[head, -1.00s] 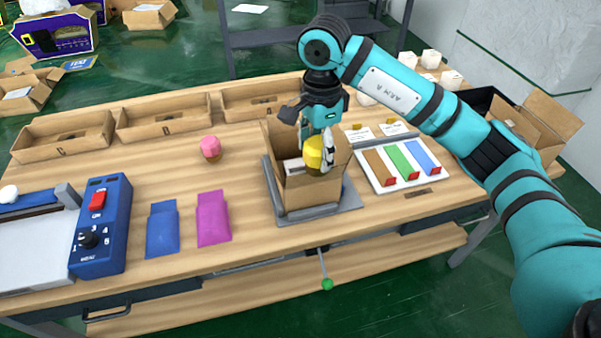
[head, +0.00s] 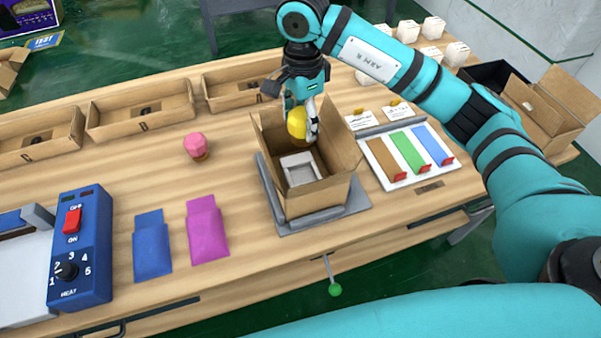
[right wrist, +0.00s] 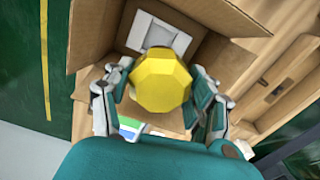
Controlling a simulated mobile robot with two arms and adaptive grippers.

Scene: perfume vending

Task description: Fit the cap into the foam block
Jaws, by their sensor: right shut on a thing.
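The yellow faceted cap (head: 297,123) is held in my right gripper (head: 303,120), over the back part of an open cardboard box (head: 318,196). In the right wrist view the cap (right wrist: 161,88) sits between the two fingers (right wrist: 158,100). The pale foam block (head: 300,169) lies inside the box, with a square recess in its top. In the right wrist view the foam block (right wrist: 160,38) shows just beyond the cap, which covers its near edge. The cap is apart from the foam block. My left gripper is not in view.
The box stands on a grey plate (head: 363,200). A pink-topped item (head: 196,146) and blue (head: 152,246) and magenta (head: 207,230) pouches lie to its left. A tray (head: 371,155) with coloured strips is to its right. Box flaps stand up around the opening.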

